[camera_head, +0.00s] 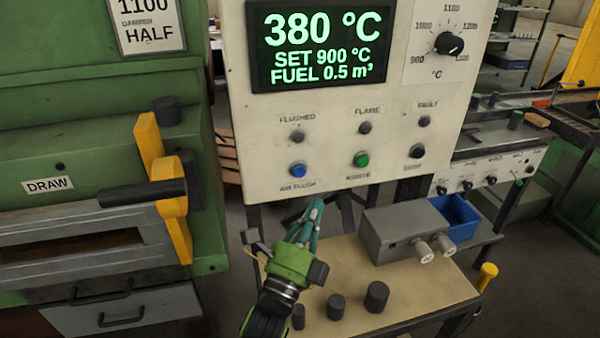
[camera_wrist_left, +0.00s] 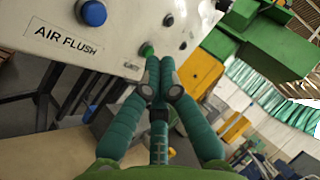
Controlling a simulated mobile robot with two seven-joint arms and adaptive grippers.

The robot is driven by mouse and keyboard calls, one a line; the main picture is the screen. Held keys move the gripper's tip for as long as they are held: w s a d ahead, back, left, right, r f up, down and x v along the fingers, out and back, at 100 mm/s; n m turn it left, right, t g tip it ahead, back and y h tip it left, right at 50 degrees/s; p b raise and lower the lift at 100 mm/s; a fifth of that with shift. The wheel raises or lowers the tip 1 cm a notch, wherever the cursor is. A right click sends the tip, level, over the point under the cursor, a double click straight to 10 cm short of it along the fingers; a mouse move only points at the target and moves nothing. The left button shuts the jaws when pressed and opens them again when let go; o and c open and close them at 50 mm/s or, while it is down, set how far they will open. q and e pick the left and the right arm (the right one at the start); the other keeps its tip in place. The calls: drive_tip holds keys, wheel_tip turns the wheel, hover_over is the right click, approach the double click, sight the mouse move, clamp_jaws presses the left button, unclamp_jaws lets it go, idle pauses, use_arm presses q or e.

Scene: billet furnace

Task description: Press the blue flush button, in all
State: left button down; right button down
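The blue flush button (camera_head: 298,170) sits on the lower left of the cream control panel (camera_head: 330,110), above the label AIR FLUSH. The button also shows at the top left of the left wrist view (camera_wrist_left: 93,13). My left gripper (camera_head: 314,209) has its teal fingers drawn together, with nothing between them. Its fingertips are just below the panel's lower edge in the head view, below and slightly right of the blue button, apart from it. In the left wrist view the fingertips (camera_wrist_left: 160,76) overlap the panel's edge near the green button (camera_wrist_left: 147,49). My right gripper is not in view.
The green ignite button (camera_head: 361,160) is right of the blue one. A screen (camera_head: 315,45) reads 380 °C. Below are a wooden table (camera_head: 415,290) with dark cylinders, a grey box (camera_head: 395,232) and a blue bin (camera_head: 455,216). The green furnace (camera_head: 70,160) stands left.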

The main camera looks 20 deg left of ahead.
use_arm(q)
drive_tip(key=shift+w+a+b, duration=0.2)
drive_tip(key=shift+w+a, duration=0.55)
drive_tip(key=shift+w, duration=0.35)
drive_tip(key=shift+w+a+b, duration=0.15)
drive_tip(key=shift+w+a, duration=0.6)
drive_tip(key=shift+w, duration=0.35)
drive_tip(key=shift+w+a+b, duration=0.2)
drive_tip(key=shift+w+a, duration=0.55)
drive_tip(key=shift+w, duration=0.35)
drive_tip(key=shift+w+a, duration=0.25)
drive_tip(key=shift+w, duration=0.1)
drive_tip(key=shift+w+a, duration=0.2)
drive_tip(key=shift+w, duration=0.1)
drive_tip(key=shift+s+d, duration=0.4)
drive_tip(key=shift+s, duration=0.25)
drive_tip(key=shift+s+d+p, duration=0.2)
drive_tip(key=shift+s+d, duration=0.55)
drive_tip(key=shift+s, duration=0.3)
drive_tip(key=shift+s+d+p, duration=0.15)
drive_tip(key=shift+s+d, duration=0.55)
drive_tip(key=shift+s, duration=0.35)
